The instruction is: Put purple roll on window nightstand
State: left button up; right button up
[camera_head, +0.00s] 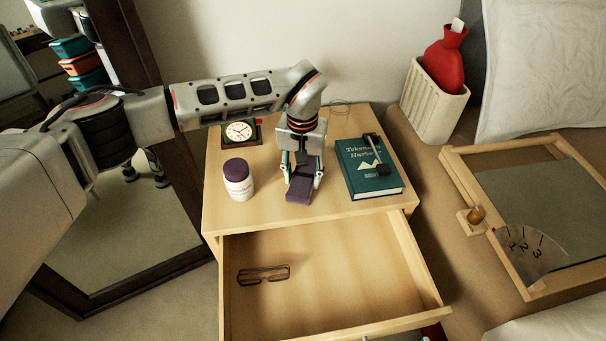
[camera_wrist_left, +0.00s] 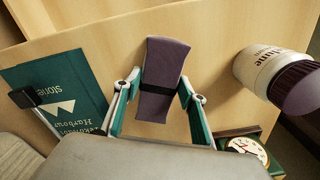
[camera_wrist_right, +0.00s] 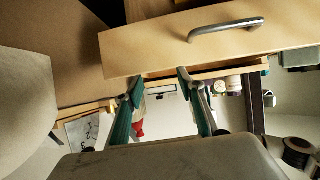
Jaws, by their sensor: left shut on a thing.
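The purple roll (camera_head: 298,193), with a dark band around its middle, is in my left gripper (camera_head: 302,178), over the front middle of the nightstand top (camera_head: 320,207). In the left wrist view the roll (camera_wrist_left: 166,60) sits between the two fingers of the left gripper (camera_wrist_left: 160,92), which are shut on it. I cannot tell whether the roll touches the wood. My right gripper (camera_wrist_right: 161,82) shows only in its own wrist view, with its fingers apart and nothing between them, near the drawer front (camera_wrist_right: 230,35) and its metal handle (camera_wrist_right: 225,29).
A white jar with purple lid (camera_head: 238,181) stands left of the roll, a clock (camera_head: 240,131) behind it. A green book (camera_head: 370,170) with a dark item on it lies right. The drawer (camera_head: 340,260) is open, holding glasses (camera_head: 263,274). A framed board (camera_head: 540,200) lies right.

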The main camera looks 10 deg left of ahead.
aim_at(303, 177)
pick_arm(q)
jog(key=o, duration=0.8)
jog(key=shift+o, duration=1.1)
jog(key=shift+f, duration=0.1)
pick_arm(e)
jog(key=shift+s+d+f, duration=0.1)
jog(key=shift+s+f, duration=0.15)
jog(key=shift+f, duration=0.1)
pick_arm(q)
jog(key=r, duration=0.3)
jog(key=r+p, duration=0.1)
jog(key=r, duration=0.2)
jog(key=shift+w+r+p, duration=0.2)
jog(key=shift+r+p, duration=0.05)
jog(key=shift+p, duration=0.05)
notch_tip(303, 177, up, 6)
jog(key=shift+s+f+p, duration=0.1)
jog(key=shift+s+p, duration=0.05)
jog(key=shift+p, duration=0.45)
pick_arm(e)
jog(key=d, duration=0.1)
jog(key=d+f, duration=0.1)
jog(key=s+d+h, duration=0.1)
jog(key=shift+f+n+g, duration=0.15)
jog(key=shift+n+g, duration=0.25)
jog(key=shift+f, duration=0.1)
